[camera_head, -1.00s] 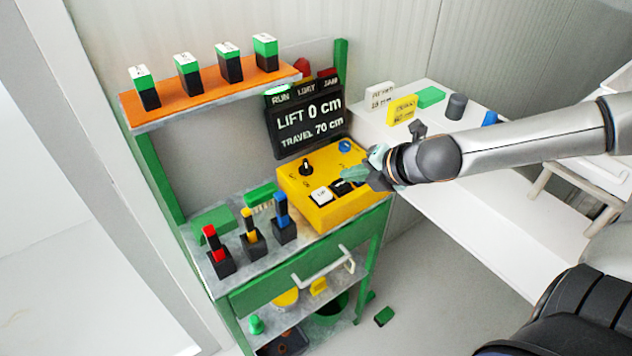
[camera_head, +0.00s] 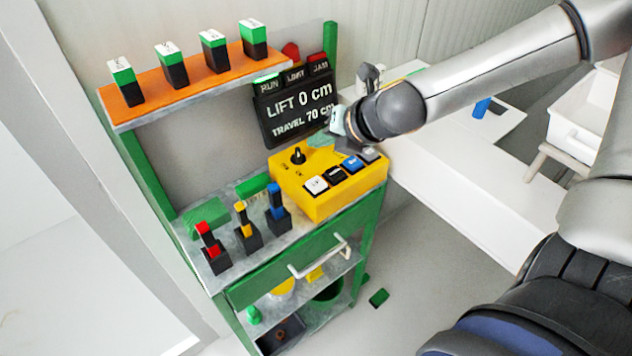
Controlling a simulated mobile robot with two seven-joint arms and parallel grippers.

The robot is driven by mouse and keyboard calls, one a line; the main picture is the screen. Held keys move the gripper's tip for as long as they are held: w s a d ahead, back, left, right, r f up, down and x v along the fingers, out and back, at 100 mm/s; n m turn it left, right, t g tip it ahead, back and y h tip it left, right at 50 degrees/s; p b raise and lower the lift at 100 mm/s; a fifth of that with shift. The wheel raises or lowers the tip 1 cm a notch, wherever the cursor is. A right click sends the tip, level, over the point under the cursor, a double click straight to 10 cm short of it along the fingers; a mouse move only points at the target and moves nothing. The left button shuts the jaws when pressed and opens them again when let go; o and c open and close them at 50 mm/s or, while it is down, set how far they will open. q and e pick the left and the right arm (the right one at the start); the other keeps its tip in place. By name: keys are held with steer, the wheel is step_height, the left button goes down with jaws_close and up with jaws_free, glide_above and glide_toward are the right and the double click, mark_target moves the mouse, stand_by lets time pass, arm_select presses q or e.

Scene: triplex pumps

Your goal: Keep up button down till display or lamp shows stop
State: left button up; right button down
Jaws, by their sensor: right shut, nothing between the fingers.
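A yellow control box (camera_head: 318,207) sits on the right end of the green cart's top. Its sloped face carries a black knob (camera_head: 298,156) and a row of buttons: a white one (camera_head: 316,185), a black one (camera_head: 336,174), a blue one (camera_head: 352,164) and a dark grey one (camera_head: 369,155). The button labels are too small to read surely. The black display (camera_head: 296,107) behind reads LIFT 0 cm and TRAVEL 70 cm. Its RUN lamp (camera_head: 268,78) shows green. My right gripper (camera_head: 336,142) is shut and empty above the box's back part, apart from the white button. My left gripper is out of view.
An orange shelf (camera_head: 198,84) holds several green-and-black blocks. Red, yellow and blue-handled pieces stand in black holders (camera_head: 216,262) on the cart top. A white table (camera_head: 470,190) adjoins at right, with a white bin (camera_head: 578,135) beyond. My right arm covers part of the table.

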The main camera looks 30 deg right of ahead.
mark_target(319, 186)
steer(key=shift+f+b, duration=3.85)
steer(key=shift+f, duration=0.45)
steer(key=shift+f, duration=0.1)
steer(key=shift+f+b, duration=0.3)
steer(key=shift+b, duration=0.1)
